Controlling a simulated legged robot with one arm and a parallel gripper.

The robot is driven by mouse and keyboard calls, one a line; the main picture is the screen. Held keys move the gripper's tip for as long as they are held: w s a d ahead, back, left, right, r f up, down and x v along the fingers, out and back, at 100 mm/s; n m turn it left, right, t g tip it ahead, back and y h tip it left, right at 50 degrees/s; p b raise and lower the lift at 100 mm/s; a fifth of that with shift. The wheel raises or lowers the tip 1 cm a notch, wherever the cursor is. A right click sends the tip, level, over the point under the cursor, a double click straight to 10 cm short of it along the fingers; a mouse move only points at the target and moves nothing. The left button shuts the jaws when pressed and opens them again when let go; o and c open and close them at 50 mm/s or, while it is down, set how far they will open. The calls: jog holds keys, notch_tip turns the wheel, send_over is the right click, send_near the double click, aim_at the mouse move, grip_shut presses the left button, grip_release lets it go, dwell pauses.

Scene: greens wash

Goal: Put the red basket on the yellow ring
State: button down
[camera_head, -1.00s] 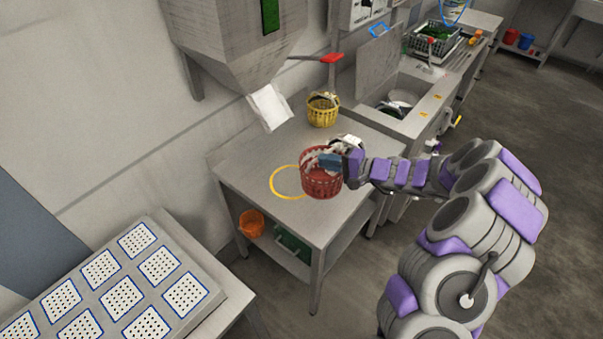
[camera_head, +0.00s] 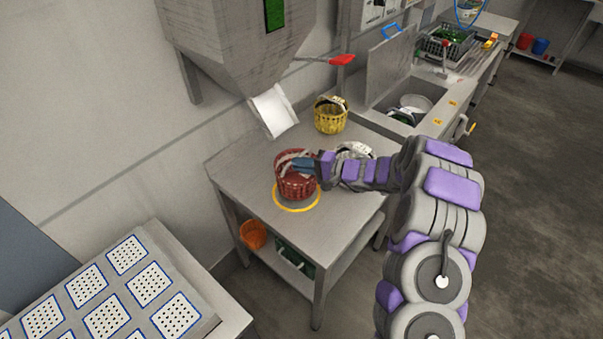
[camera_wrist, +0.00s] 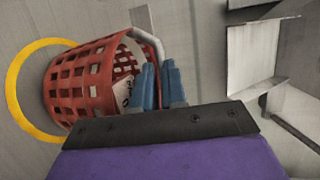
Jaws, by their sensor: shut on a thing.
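The red basket (camera_head: 297,184) is in my gripper over the steel table in the head view. In the wrist view the ring (camera_wrist: 14,85) curves out past the basket's far end. I cannot tell whether the basket touches the table.
A yellow basket (camera_head: 331,115) stands at the back of the table (camera_head: 345,215). A hopper with a white chute (camera_head: 273,110) hangs close above the table's left back. A sink (camera_head: 400,95) adjoins behind. An orange basket (camera_head: 253,234) sits on the lower shelf. The table's front right is clear.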

jog(key=f, duration=0.3)
jog(key=shift+a, duration=0.35)
jog(key=shift+d+b, duration=0.1)
jog(key=shift+b, duration=0.25)
jog(key=c, duration=1.5)
grip_release()
jog(key=shift+d, duration=0.15)
jog(key=o, duration=0.3)
jog(key=p+v, duration=0.2)
jog(key=v, duration=1)
jog(key=shift+s+p, duration=0.1)
jog(key=shift+p, duration=0.3)
